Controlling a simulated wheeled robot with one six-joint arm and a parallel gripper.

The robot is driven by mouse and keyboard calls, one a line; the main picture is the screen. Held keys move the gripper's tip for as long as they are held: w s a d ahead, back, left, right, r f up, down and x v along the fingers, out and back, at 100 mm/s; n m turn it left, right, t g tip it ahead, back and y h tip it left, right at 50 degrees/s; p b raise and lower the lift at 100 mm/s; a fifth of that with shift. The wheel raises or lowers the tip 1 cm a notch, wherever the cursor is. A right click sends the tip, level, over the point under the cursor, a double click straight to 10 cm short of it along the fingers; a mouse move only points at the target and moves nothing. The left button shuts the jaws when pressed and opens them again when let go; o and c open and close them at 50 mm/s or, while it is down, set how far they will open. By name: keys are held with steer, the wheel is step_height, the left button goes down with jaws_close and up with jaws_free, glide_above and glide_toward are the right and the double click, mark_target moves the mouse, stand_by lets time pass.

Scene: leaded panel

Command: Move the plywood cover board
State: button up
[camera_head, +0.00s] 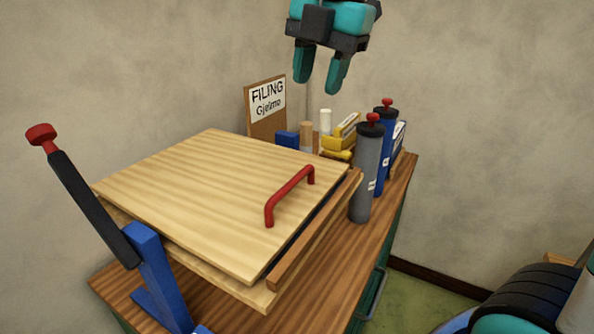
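The plywood cover board (190,185) is a pale, square wooden sheet with a red bar handle (289,195) near its right edge. It lies on top of a wooden frame or lower board (318,232), with a dark gap between them along the right side. What lies under the cover is hidden. My gripper (320,84) is above and behind the board at the top of the view, pointing down. Its two teal fingers are apart with nothing between them. It is clear of the board and handle.
A blue clamp-like tool (150,262) with a black, red-tipped lever stands at the front left. Grey (366,175) and blue (386,135) cylinders stand right of the board. A "FILING" sign (267,103) and small items are behind. The wooden bench top (345,270) is bare at right.

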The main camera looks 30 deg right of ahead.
mark_target(297, 177)
steer(key=w+f, duration=0.1)
steer(key=f, duration=0.4)
steer(key=a+f+p, duration=0.1)
steer(key=f, duration=0.5)
steer(key=w+f, duration=0.1)
steer(key=f, duration=0.4)
steer(key=shift+w+a+f, duration=0.3)
steer(key=shift+a, duration=0.1)
steer(key=shift+c, duration=0.3)
jaws_close()
